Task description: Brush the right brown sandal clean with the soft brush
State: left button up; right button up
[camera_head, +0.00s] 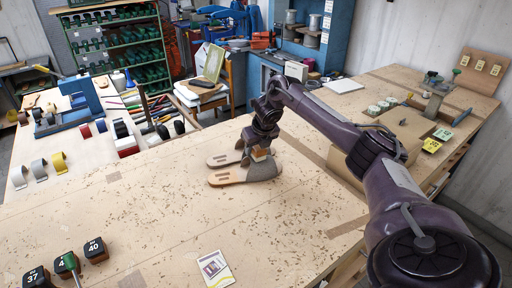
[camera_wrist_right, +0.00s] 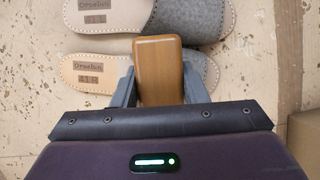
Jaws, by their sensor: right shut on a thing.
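Two sandals with pale insoles and grey felt uppers lie side by side on the bench. The nearer one (camera_head: 226,178) has a tan insole with a label that seems to read 41R; it also shows in the right wrist view (camera_wrist_right: 100,80). The other sandal (camera_head: 222,159) lies just behind it, also in the right wrist view (camera_wrist_right: 112,14). My right gripper (camera_head: 257,148) is shut on the brush, a brown wooden block (camera_wrist_right: 158,62), also in the head view (camera_head: 259,154). The brush is over the grey upper of the nearer sandal; bristles and contact are hidden. My left gripper is out of view.
Numbered black blocks (camera_head: 96,250) stand at the front left and a printed card (camera_head: 214,268) lies at the front. A cardboard box (camera_head: 390,150) stands right, partly behind my arm. Bench space left of the sandals is free.

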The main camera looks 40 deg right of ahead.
jog(key=shift+s+a+f, duration=0.1)
jog(key=shift+s+a, duration=0.1)
jog(key=shift+s, duration=0.4)
jog(key=shift+s+a+p, duration=0.4)
jog(key=shift+s+p, duration=0.05)
jog(key=shift+s, duration=0.25)
notch_tip(320, 180, up, 8)
jog(key=p, duration=0.7)
jog(key=shift+w, duration=0.15)
